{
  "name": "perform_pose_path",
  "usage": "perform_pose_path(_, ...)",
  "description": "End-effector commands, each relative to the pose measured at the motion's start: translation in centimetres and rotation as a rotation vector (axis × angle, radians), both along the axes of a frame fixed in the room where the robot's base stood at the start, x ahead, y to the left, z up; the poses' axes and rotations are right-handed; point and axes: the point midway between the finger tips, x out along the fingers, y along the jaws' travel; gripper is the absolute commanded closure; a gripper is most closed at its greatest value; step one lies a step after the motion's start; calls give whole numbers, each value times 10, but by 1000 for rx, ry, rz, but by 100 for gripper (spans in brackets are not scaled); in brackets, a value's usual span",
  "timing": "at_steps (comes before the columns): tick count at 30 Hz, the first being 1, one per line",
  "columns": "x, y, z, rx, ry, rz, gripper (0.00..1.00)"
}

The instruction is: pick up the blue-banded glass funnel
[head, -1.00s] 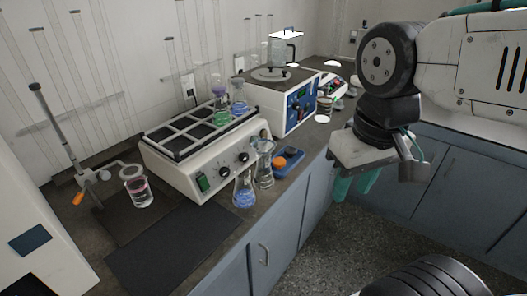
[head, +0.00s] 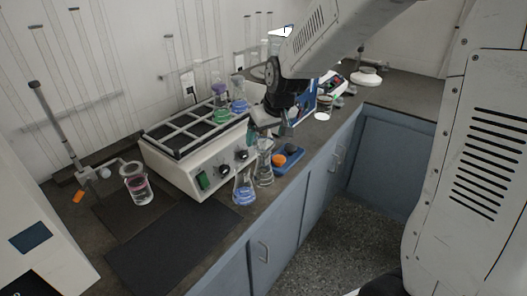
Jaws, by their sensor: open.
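A clear glass piece (head: 264,165) stands on the bench by the front right corner of the shaker. It looks like a flask with a funnel-like top, but a blue band cannot be made out and its top is partly hidden by my gripper. A conical flask with blue liquid (head: 244,191) stands just left of it. My gripper (head: 270,134) is open, with teal fingers pointing down, close above the clear glass piece. Whether the fingers touch or surround the glass cannot be told.
The white shaker (head: 195,168) with a black rack top holds flasks of green and blue liquid (head: 238,103). A blue tray (head: 290,160) with orange and dark round items lies close on the right. A beaker (head: 137,188) and a dark mat (head: 165,245) are at left.

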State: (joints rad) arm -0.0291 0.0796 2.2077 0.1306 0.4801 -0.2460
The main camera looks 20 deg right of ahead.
Motion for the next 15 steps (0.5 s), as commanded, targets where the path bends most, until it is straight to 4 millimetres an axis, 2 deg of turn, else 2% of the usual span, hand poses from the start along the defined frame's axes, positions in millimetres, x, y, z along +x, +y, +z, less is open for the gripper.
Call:
perform_pose_path(10, 15, 1, -33, -6, -10, 10, 14)
perform_pose_path(15, 26, 1, -56, -6, -8, 10, 14)
